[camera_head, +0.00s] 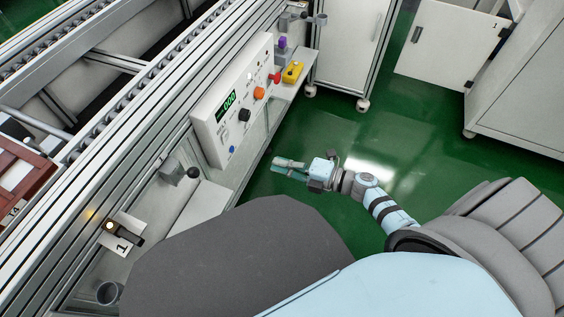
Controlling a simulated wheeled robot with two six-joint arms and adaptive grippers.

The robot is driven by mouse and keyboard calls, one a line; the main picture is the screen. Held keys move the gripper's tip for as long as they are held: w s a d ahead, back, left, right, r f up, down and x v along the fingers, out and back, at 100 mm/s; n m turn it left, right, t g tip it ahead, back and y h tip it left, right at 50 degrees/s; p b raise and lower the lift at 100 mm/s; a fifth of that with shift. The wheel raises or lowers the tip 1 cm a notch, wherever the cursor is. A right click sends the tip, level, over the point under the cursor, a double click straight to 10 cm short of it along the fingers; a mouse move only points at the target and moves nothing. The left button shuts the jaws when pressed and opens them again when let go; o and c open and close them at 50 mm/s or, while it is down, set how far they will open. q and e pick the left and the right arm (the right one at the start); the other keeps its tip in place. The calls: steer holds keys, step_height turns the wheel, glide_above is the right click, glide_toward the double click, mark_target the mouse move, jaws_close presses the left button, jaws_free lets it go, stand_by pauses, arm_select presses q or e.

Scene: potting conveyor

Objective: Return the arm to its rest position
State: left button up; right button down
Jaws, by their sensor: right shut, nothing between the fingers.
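My right arm comes in from the lower right, pale blue and grey, bent over the green floor. Its right gripper (289,166) points left, shut and empty, with clear floor beneath it. It is apart from the white control panel (232,105) on the conveyor's side. My left arm and left gripper do not show in this view.
The roller conveyor (150,72) runs diagonally along the left. The panel carries a green display and coloured knobs. A yellow object (293,72) lies on a side shelf. A white cabinet (349,45) and an open door (446,47) stand behind. The green floor (440,150) between is clear.

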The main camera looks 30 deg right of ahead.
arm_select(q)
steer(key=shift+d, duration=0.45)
